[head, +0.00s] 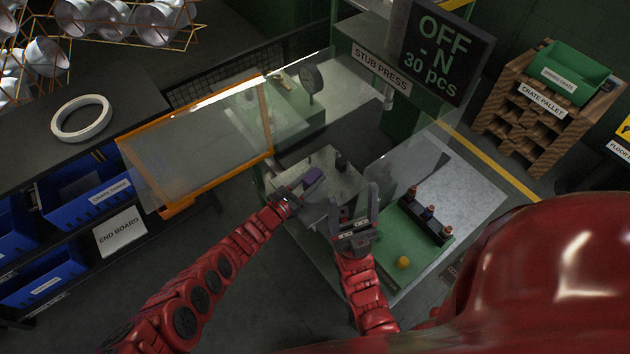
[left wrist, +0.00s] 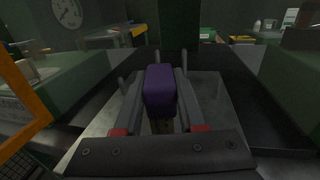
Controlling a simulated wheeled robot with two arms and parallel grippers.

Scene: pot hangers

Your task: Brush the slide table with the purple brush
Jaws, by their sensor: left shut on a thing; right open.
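The purple brush (head: 312,176) is in my left gripper (head: 298,191), which is shut on it. In the left wrist view the purple block of the brush (left wrist: 160,91) sits between the two fingers. The brush is over the grey metal slide table (head: 325,163); its plate also shows in the left wrist view (left wrist: 212,103). I cannot tell whether the brush touches the plate. My right gripper (head: 354,196) is open and empty, with its fingers pointing up, to the right of the brush and near the slide table.
An orange-framed clear guard (head: 200,148) stands left of the slide table. A green tray (head: 408,243) with several small pieces and a yellow knob lies right of my right gripper. A round gauge (head: 311,80) stands behind. Blue crates (head: 85,190) line the left shelf.

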